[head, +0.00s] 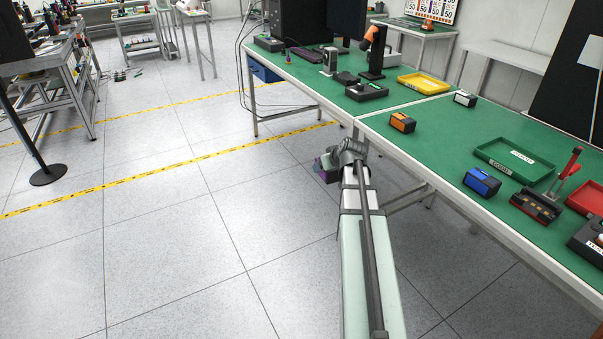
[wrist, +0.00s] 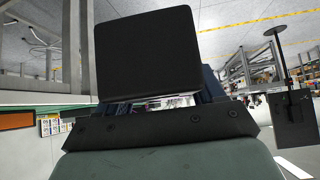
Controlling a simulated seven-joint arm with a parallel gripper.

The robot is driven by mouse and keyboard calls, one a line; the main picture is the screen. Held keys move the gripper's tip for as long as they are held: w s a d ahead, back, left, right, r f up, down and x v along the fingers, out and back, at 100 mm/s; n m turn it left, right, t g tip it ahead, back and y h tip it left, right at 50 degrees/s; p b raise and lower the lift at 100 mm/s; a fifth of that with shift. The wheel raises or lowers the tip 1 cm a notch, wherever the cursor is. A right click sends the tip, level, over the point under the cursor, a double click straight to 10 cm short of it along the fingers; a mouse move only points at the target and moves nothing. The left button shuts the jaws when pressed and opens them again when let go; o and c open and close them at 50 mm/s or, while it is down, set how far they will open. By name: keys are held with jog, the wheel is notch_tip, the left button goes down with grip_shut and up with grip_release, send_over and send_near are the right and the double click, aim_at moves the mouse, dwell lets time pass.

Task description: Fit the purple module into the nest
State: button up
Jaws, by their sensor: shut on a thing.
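The purple module (head: 330,175) is in my gripper (head: 326,163), beside the left edge of the green bench and over the floor in the head view. My arm partly hides it. In the wrist view a black square face (wrist: 148,55), apparently the module's end, fills the space in front of my gripper (wrist: 160,112) and hides the fingertips. A dark fixture with a red-handled clamp (head: 535,206), apparently the nest, stands on the bench at the right, well apart from my gripper. Its handle is raised. Small details inside it are hard to tell.
A blue module (head: 481,182), an orange module (head: 402,122) and a white module (head: 465,98) stand on the green bench (head: 430,145). A green tray (head: 514,160) lies behind the fixture, a red tray (head: 587,198) right of it. The bench's front edge lies between my gripper and them.

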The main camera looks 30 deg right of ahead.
jog(key=s+d+r, duration=0.2)
jog(key=s+d, duration=0.2)
jog(key=d, duration=0.5)
jog(key=s+d+r, duration=0.2)
jog(key=s+d, duration=0.2)
jog(key=d, duration=0.5)
jog(key=shift+n+y, duration=0.3)
jog(key=s+d+r, duration=0.2)
jog(key=s+d, duration=0.5)
jog(key=s, duration=0.1)
jog(key=s+d+r, duration=0.2)
jog(key=s+d, duration=0.5)
jog(key=s, duration=0.1)
jog(key=s+d+r, duration=0.2)
jog(key=s+d, duration=0.5)
jog(key=s, duration=0.2)
jog(key=shift+d+r, duration=0.4)
jog(key=s+d+r, duration=0.1)
jog(key=s+d, duration=0.2)
jog(key=s, duration=0.4)
jog(key=s+d+r, duration=0.1)
jog(key=s+d, duration=0.1)
jog(key=s, duration=0.6)
jog(key=shift+s+d+n, duration=0.15)
jog(key=shift+d+n, duration=0.15)
jog(key=shift+d, duration=0.1)
jog(key=shift+f, duration=0.2)
jog(key=shift+f, duration=2.75)
jog(key=shift+f, duration=0.85)
